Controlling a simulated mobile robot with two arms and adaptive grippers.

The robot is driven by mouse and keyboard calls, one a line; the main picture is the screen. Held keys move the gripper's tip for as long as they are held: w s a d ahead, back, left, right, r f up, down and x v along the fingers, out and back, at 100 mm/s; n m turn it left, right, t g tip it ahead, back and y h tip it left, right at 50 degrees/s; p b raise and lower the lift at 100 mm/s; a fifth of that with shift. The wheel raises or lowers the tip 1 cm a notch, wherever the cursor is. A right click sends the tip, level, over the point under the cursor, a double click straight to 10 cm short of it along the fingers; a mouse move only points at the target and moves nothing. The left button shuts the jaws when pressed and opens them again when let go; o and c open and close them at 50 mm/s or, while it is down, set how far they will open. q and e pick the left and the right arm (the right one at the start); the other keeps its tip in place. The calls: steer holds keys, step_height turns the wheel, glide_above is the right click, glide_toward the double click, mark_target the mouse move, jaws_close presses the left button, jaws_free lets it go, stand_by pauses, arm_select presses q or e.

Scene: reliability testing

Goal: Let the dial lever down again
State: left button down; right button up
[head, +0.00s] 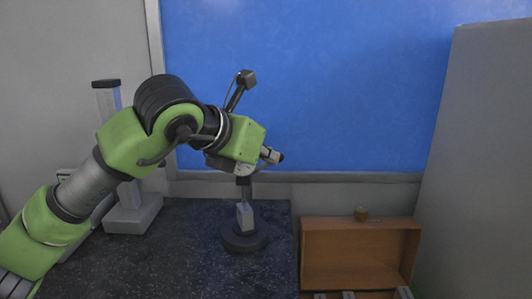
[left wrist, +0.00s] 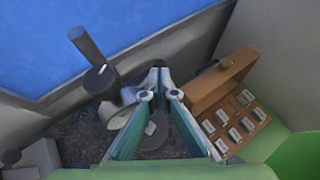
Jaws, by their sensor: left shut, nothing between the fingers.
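A stand (head: 245,239) with a round black base and a short grey block stands on the dark speckled table. Its upper part is hidden behind my left gripper (head: 272,155). A thin dark arm with a dark block-like head (head: 246,78) sticks up above the gripper; I cannot tell how it joins the stand. In the left wrist view a dark knob with a white mark (left wrist: 99,78) shows left of the fingers, with a grey bar rising from it. My left gripper also shows there (left wrist: 159,68), shut and empty. I cannot tell whether it touches the lever.
A grey column on a pale base (head: 131,216) stands at the left behind my arm. An open wooden box (head: 360,224) sits right of the table (head: 190,255), with several pale pieces in it. A blue board (head: 340,90) is behind; a grey panel (head: 480,150) closes off the right.

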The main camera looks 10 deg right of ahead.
arm_select(q)
steer(key=shift+s+d+f+m+y+b, duration=0.15)
steer(key=shift+d+f+m+y+b, duration=0.3)
steer(key=shift+y, duration=0.35)
steer(key=f+y, duration=0.1)
steer(key=d+f+m+y+b, duration=0.1)
steer(key=y, duration=0.1)
steer(key=m+y+b, duration=0.1)
steer(key=shift+s+d+f+m+t, duration=0.15)
steer(key=shift+d+f+m+t, duration=0.1)
steer(key=shift+d+f+t, duration=0.15)
stand_by(0.6)
steer(key=shift+r, duration=0.15)
steer(key=shift+r, duration=0.65)
